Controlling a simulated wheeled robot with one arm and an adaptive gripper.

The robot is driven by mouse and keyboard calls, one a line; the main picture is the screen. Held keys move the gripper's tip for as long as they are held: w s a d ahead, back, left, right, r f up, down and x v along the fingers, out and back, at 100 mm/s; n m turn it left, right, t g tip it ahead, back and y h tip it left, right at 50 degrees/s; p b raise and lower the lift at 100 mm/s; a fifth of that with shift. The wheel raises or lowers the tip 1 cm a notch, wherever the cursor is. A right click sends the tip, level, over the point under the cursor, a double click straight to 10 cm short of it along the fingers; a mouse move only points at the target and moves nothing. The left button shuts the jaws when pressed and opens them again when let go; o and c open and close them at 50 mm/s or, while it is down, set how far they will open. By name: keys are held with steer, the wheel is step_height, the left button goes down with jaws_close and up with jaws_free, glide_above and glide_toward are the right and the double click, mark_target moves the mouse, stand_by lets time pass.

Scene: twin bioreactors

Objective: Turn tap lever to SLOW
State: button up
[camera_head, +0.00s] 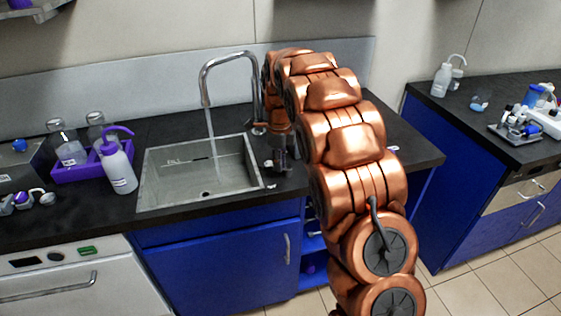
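The chrome tap (228,57) arches over the grey sink (165,190), and a thin stream of water falls from its spout into the basin. A small part at the tap's base (259,127) may be the lever; my arm partly covers this area, and I cannot read its setting. My gripper (282,167) points down just right of the sink, close to the tap's base. Its fingers are small and dark, and I cannot tell whether they are open or touch anything.
A purple rack (92,168) with glass bottles and a purple-topped wash bottle (118,168) stand left of the sink. My copper arm blocks the counter behind it. A second counter (470,118) at right holds wash bottles and small equipment.

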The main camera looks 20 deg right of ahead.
steer(key=o, duration=0.4)
step_height(320, 180, up, 12)
stand_by(0.7)
stand_by(0.4)
steer(key=s+a+r+n+p, duration=0.1)
steer(key=s+a+r+n, duration=0.1)
steer(key=s+n, duration=0.6)
steer(key=s+a+r+n+p, duration=0.1)
steer(key=s+a+r+n, duration=0.15)
steer(key=s, duration=0.85)
steer(key=s+a+f+n+g, duration=0.1)
steer(key=s+f+n, duration=0.2)
steer(key=s+n, duration=0.4)
steer(key=s+a+f+n+p, duration=0.1)
steer(key=s+f+n, duration=0.2)
steer(key=s+n, duration=0.5)
steer(key=s, duration=1)
steer(key=shift+s+f+g+p, duration=0.25)
steer(key=shift+f+g+p, duration=0.05)
steer(key=shift+f+g, duration=0.1)
